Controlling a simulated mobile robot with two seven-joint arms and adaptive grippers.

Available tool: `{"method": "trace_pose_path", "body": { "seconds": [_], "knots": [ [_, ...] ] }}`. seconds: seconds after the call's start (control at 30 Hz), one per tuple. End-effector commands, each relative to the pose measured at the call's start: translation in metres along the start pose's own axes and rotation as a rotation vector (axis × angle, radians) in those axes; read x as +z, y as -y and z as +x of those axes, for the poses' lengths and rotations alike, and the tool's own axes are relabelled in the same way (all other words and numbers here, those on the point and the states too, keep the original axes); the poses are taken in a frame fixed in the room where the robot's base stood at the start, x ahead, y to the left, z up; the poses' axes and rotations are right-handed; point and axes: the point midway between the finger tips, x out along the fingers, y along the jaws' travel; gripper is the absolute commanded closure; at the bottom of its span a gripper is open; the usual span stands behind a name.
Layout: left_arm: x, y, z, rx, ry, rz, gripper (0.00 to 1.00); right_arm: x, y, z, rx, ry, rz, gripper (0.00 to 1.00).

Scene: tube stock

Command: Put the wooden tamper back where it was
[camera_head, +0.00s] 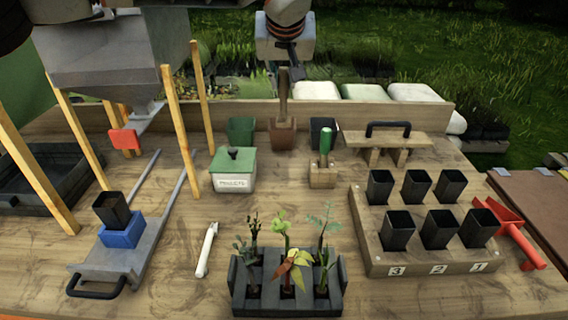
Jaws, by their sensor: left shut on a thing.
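The wooden tamper (283,92) is a brown upright stick in the back middle of the head view. My left gripper (287,56) is above it at the top centre and is shut on its upper end. The tamper's lower end meets a brown square pot (283,137) on the bench; I cannot tell whether it is inside the pot or just behind its rim. My right gripper is not in view.
A green pot (241,131) and a black pot (322,132) flank the brown pot. Nearby stand a green-lidded box (233,172), a green-handled tool (325,145) in a wooden block, and a wooden stand (398,143). A grey hopper (105,62) between wooden posts fills the left.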

Motion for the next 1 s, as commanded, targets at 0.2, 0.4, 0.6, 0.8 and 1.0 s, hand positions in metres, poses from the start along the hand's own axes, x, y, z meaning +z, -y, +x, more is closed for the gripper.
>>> {"method": "trace_pose_path", "body": {
  "seconds": [0.2,0.4,0.6,0.8,1.0],
  "knots": [
    [0.037,0.0,0.044,0.0,0.006,0.003,1.0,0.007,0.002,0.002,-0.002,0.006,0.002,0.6],
    [0.068,-0.001,0.081,0.0,0.006,0.002,1.0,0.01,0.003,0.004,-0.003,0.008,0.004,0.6],
    [0.086,-0.001,0.104,0.001,0.003,0.0,1.0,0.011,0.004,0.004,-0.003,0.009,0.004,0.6],
    [0.092,-0.001,0.112,0.0,0.002,0.0,1.0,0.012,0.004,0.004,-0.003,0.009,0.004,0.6],
    [0.111,-0.001,0.134,0.0,0.005,0.0,1.0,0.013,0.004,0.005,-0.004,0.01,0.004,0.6]
  ]
}}
